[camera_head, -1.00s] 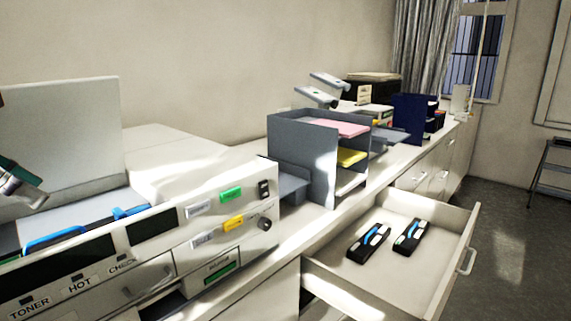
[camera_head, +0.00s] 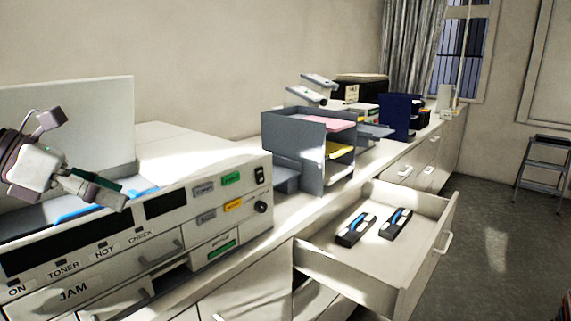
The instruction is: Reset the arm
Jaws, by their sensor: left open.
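My left gripper (camera_head: 92,155) is at the left edge, in front of the raised white lid of a copier-like machine (camera_head: 215,160). Its fingers are spread, with one finger up and the other low, close above the machine's front top edge in the picture. I see nothing between the fingers. Whether the lower finger touches the machine I cannot tell. My right gripper does not show.
An open drawer (camera_head: 425,275) sticks out at the lower right with two black items with blue stripes (camera_head: 355,230) (camera_head: 396,224) inside. A grey paper tray stack (camera_head: 285,135) stands on the counter. A step ladder (camera_head: 545,165) stands right. Floor between is clear.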

